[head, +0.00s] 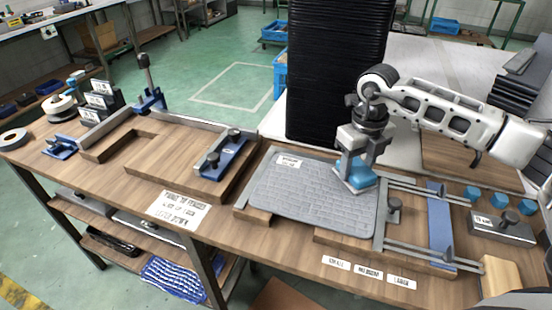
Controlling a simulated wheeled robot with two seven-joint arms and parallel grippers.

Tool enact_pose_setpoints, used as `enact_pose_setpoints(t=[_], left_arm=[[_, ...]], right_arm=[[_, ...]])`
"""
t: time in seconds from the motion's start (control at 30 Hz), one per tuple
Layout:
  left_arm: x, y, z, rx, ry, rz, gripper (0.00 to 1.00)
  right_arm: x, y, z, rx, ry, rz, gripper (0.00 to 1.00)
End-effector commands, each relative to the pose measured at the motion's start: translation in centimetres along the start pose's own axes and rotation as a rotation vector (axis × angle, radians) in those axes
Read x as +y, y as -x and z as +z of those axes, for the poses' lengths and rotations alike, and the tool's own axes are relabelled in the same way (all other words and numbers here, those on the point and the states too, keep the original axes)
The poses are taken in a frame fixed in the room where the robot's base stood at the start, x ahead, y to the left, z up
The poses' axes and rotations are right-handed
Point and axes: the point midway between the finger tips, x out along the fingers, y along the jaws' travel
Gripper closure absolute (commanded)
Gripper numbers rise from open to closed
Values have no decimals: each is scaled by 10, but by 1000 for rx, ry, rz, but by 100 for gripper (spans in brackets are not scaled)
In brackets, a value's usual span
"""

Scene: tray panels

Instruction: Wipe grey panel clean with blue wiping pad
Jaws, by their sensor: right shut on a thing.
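The grey panel (290,200) lies flat on the workbench, a tray-like sheet with a grid texture and a small white label near its back left. The blue wiping pad (357,177) is at the panel's back right corner. My right gripper (355,168) comes down from above and is shut on the pad. The pad appears to be at the panel's surface, but whether it presses on it I cannot tell. No clear dirt marks show at this size. My left gripper is not in view.
A metal rail frame with a blue bar (439,225) stands right of the panel. A weight block with a knob (502,226) and blue round pieces are further right. A wooden fixture with a blue clamp (222,158) stands left. A black stack (335,70) rises behind the bench.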

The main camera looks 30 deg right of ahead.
Motion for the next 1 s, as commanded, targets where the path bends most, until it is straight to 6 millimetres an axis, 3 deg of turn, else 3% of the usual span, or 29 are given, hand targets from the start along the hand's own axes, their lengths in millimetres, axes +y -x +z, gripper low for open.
enact_pose_setpoints(t=[0.13,0.27,1.0], left_arm=[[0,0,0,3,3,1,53],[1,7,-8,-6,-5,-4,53],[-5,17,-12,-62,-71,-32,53]], right_arm=[[-9,-1,-2,2,1,-2,71],[-9,26,-1,-4,2,-2,71],[-13,81,-6,0,-10,-2,71]])
